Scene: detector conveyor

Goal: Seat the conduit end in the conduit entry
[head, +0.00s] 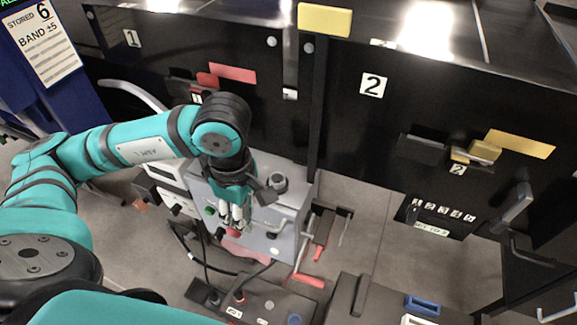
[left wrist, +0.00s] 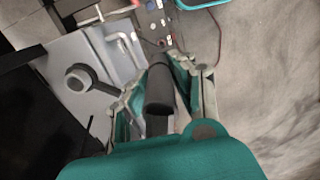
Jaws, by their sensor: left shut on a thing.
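My left gripper (head: 237,214) is above the front part of a light grey cabinet (head: 265,225). In the left wrist view, my left gripper (left wrist: 160,85) is shut on a dark, rounded cylinder (left wrist: 160,92), which looks like the conduit end. It lies between the two fingers, and its far tip points away from the wrist. The grey cabinet (left wrist: 82,50) is left of the fingers there. A round collar with a dark arm (left wrist: 77,79) stands on it, also in the head view (head: 277,182). I cannot tell whether it is the conduit entry. My right gripper is not in view.
A bar handle (head: 278,230) is on the cabinet, close to my left gripper. A dark panelled box (head: 268,303) with a cable stands in front. Black wall panels numbered 1 (head: 132,38) and 2 (head: 373,84) close off the back.

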